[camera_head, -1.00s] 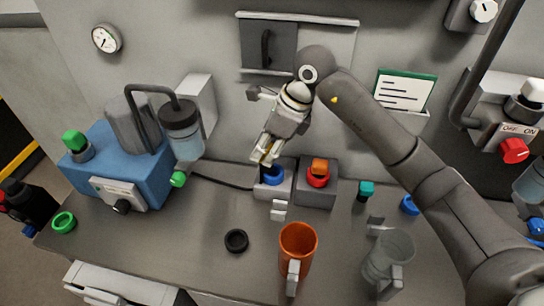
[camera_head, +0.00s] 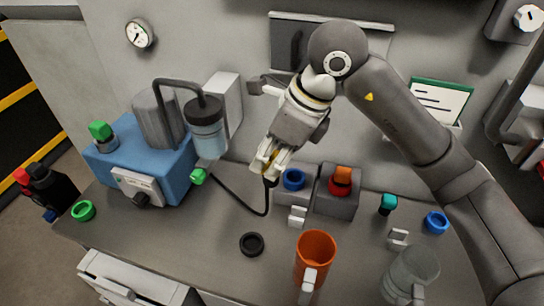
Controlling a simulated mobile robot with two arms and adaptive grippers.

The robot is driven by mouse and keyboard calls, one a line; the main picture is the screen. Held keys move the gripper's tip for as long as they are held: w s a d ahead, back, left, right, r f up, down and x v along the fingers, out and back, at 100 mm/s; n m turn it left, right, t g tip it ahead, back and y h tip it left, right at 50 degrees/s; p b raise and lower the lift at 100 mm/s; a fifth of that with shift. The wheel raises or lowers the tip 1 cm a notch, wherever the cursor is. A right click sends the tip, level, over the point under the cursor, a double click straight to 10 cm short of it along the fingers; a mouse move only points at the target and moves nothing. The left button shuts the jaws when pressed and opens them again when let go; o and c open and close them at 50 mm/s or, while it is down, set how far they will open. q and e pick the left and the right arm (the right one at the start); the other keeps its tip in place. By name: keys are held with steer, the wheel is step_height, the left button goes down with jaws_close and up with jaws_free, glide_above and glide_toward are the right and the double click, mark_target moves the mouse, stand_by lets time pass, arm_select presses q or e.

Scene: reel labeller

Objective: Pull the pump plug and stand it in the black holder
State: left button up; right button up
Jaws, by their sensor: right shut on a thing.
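My right gripper (camera_head: 268,167) is shut on the pump plug, which is mostly hidden between the fingers; its dark lower end (camera_head: 270,182) shows just below them. The black cable (camera_head: 240,205) runs from this end in a loop to the blue pump (camera_head: 160,165) at the left. The gripper is just left of the socket with the blue ring (camera_head: 293,179), which looks empty. The black holder (camera_head: 251,244), a small dark ring, lies on the bench below and slightly left of the gripper, apart from it. My left gripper is not in view.
Right of the blue-ringed socket is a red socket with an orange-topped plug (camera_head: 341,179). An orange mug (camera_head: 315,255) and a grey see-through mug (camera_head: 411,272) stand at the front right. A teal plug (camera_head: 388,204) and blue ring (camera_head: 436,222) are further right. Bench around the black ring is clear.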

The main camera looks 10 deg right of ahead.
steer(key=shift+r+p, duration=1.1)
steer(key=shift+r, duration=1.25)
steer(key=shift+d+f, duration=0.1)
